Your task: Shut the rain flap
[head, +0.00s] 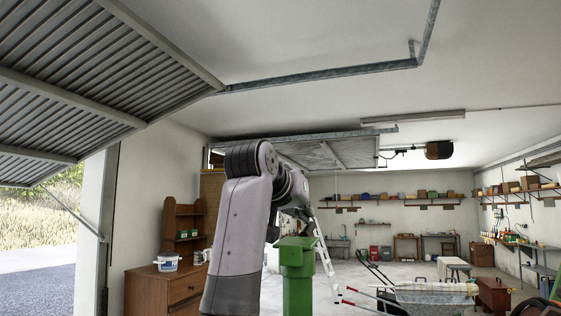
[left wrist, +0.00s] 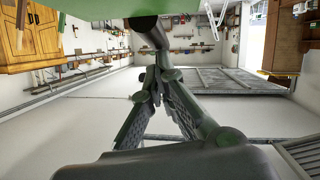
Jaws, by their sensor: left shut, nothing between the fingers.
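A green upright post with a wider block-shaped top (head: 297,262) stands just right of my left arm in the head view. My left gripper (head: 302,214) is above and behind this top, partly hidden by my own wrist. In the left wrist view my left gripper (left wrist: 156,72) has its fingers drawn together, shut and empty. My right gripper is not in view.
A ladder (head: 325,255) and a wheelbarrow (head: 434,293) are to the right. The raised garage door (head: 80,75) hangs overhead. Floor beyond the ladder looks clear.

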